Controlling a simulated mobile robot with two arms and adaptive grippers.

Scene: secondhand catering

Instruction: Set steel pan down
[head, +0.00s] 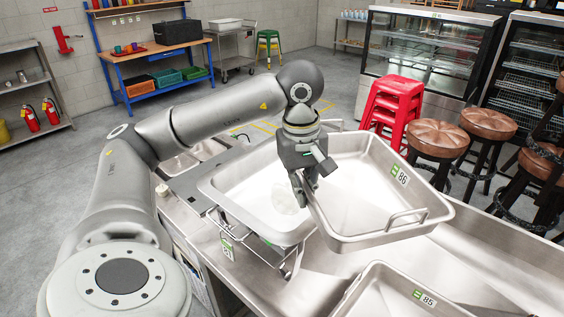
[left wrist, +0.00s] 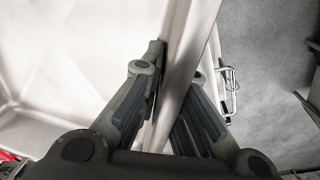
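A steel pan labelled 86 (head: 350,190) is in the middle of the head view, tilted a little, with a wire handle on its near side. My left gripper (head: 304,190) is shut on the left wall of this pan. In the left wrist view my left gripper (left wrist: 176,78) has one finger on each side of the pan's wall (left wrist: 188,50). The pan overlaps the right side of another steel pan (head: 228,184). Whether they touch is hard to tell. My right gripper is in neither view.
The steel counter (head: 460,268) has bare surface right of the pans. A pan labelled 85 (head: 365,290) lies at the near edge. A small sink (head: 190,158) is left behind the pans. Red stools (head: 393,105) and brown-topped stools (head: 437,138) stand behind the counter.

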